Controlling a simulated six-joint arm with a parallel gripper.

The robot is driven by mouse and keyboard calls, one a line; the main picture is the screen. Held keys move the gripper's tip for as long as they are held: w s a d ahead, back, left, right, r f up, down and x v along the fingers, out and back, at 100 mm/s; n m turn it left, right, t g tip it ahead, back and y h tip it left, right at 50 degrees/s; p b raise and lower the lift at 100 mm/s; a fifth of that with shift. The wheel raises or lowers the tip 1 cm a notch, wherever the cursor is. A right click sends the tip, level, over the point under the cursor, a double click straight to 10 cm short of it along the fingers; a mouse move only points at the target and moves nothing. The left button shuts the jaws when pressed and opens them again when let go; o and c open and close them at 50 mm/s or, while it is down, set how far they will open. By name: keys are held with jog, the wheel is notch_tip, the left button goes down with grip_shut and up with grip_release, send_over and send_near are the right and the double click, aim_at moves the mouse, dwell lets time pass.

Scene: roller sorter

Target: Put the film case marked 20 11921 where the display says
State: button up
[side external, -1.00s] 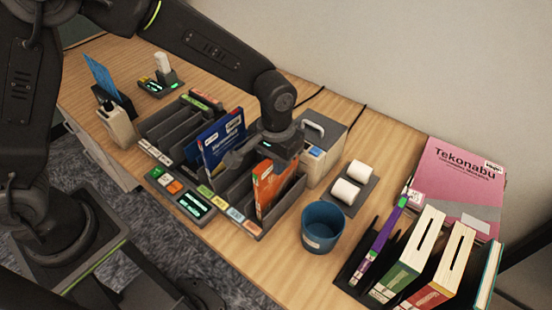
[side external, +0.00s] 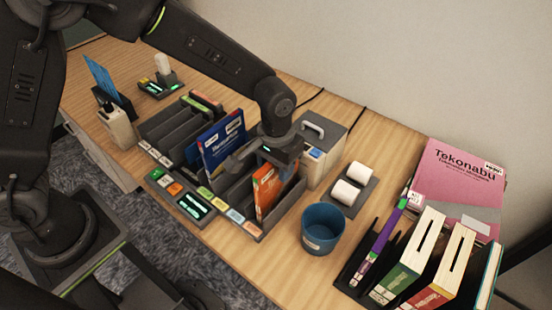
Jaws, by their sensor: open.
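A blue film case (side external: 222,142) stands upright in the dark slotted rack, rising above the dividers. An orange case (side external: 268,188) stands in the rack's front right part. Further cases (side external: 203,103) sit low in the rack's back section. The number 20 11921 cannot be read on any case. A small lit green display (side external: 195,206) is at the rack's front left; its text is too small to read.
Upright books (side external: 410,255) and a pink Tekonabu book (side external: 458,188) are further right. A white bottle (side external: 118,126) stands left.

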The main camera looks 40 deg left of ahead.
notch_tip(320, 180, up, 14)
dwell(0.5)
jog(key=s+a+r+t, duration=0.3)
jog(key=s+a+r, duration=0.45)
jog(key=a, duration=0.35)
jog(key=s+a+f+t, duration=0.2)
jog(key=s+a, duration=0.3)
jog(key=s, duration=0.5)
jog(key=shift+a+t, duration=0.3)
jog(key=shift+a, duration=0.1)
